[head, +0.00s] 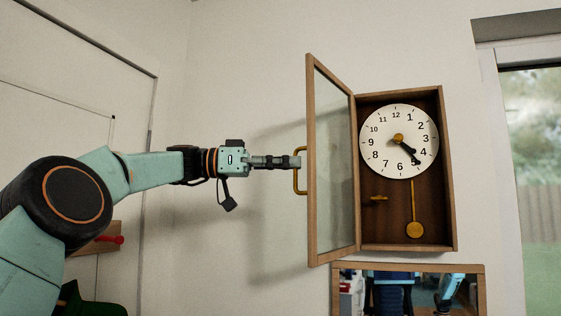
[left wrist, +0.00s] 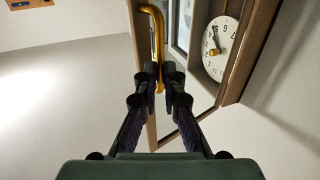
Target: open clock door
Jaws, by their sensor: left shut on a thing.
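The wall clock (head: 449,190) is a brown wooden case with a white dial (head: 399,141) and a brass pendulum (head: 414,230). Its glass door (head: 335,160) stands swung out from the case toward the left, hinged beside the dial. A brass handle (head: 297,184) sits on the door's outer face. My left gripper (head: 298,162) reaches in from the left and is shut on this handle. In the left wrist view, the handle (left wrist: 158,30) runs down between the fingertips (left wrist: 160,80), and the dial (left wrist: 217,48) shows to the right. My right gripper is not in view.
A framed mirror (head: 408,268) hangs just below the clock, close under the door's lower edge. A window (head: 530,150) is at the right. The wall left of the clock is bare.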

